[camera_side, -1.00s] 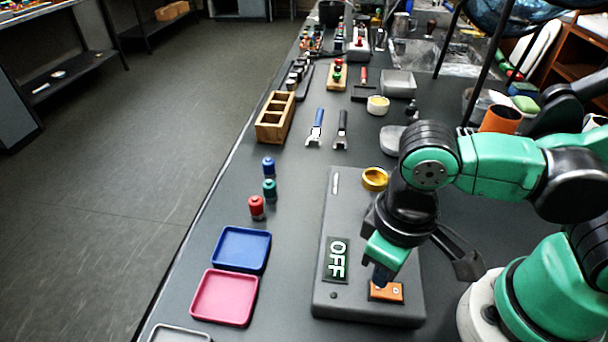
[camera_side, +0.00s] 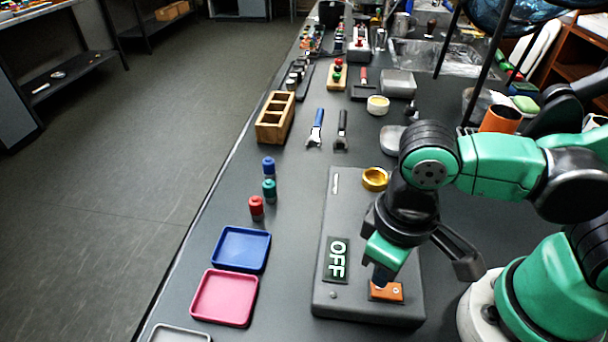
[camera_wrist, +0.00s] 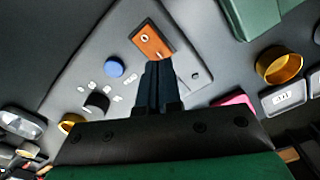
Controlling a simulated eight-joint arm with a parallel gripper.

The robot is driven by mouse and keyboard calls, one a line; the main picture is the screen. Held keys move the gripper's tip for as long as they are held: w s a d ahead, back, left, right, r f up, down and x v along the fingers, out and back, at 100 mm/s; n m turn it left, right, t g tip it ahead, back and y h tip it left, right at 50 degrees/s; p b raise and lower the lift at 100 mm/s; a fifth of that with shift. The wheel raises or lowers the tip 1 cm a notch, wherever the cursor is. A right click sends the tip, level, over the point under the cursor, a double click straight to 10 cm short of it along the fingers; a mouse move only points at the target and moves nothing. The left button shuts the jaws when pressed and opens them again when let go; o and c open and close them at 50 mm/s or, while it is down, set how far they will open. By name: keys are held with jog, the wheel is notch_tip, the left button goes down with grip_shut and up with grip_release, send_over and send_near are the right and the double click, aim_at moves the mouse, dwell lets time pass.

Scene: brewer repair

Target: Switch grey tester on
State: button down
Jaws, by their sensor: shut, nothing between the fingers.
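The grey tester (camera_side: 340,205) is a long flat box on the bench, and its display (camera_side: 337,260) reads OFF. An orange rocker switch (camera_side: 390,292) sits at its near end and also shows in the wrist view (camera_wrist: 150,38). My gripper (camera_side: 381,279) is shut and empty, pointing down over the left part of the switch. In the wrist view, the shut fingertips (camera_wrist: 154,64) reach the edge of the orange switch. I cannot tell whether they touch it. The fingers hide part of the switch in the side view.
A gold ring-like cup (camera_side: 374,178) is at the tester's far end. Blue (camera_side: 241,249) and pink (camera_side: 225,297) trays lie to the left. Red (camera_side: 256,208), green (camera_side: 269,190) and blue (camera_side: 268,167) small capped pieces stand nearby. Two wrenches (camera_side: 315,130) lie beyond the tester.

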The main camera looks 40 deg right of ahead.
aim_at(378, 288)
jog(key=shift+f, duration=1.15)
dwell(0.6)
jog(key=shift+r, duration=3.55)
jog(key=w+d+r+m+t, duration=0.2)
jog(key=w+d+t, duration=0.5)
jog(key=w+d, duration=0.4)
jog(key=shift+d+m, duration=0.45)
jog(key=shift+m, duration=0.05)
jog(key=c, duration=1.5)
grip_release()
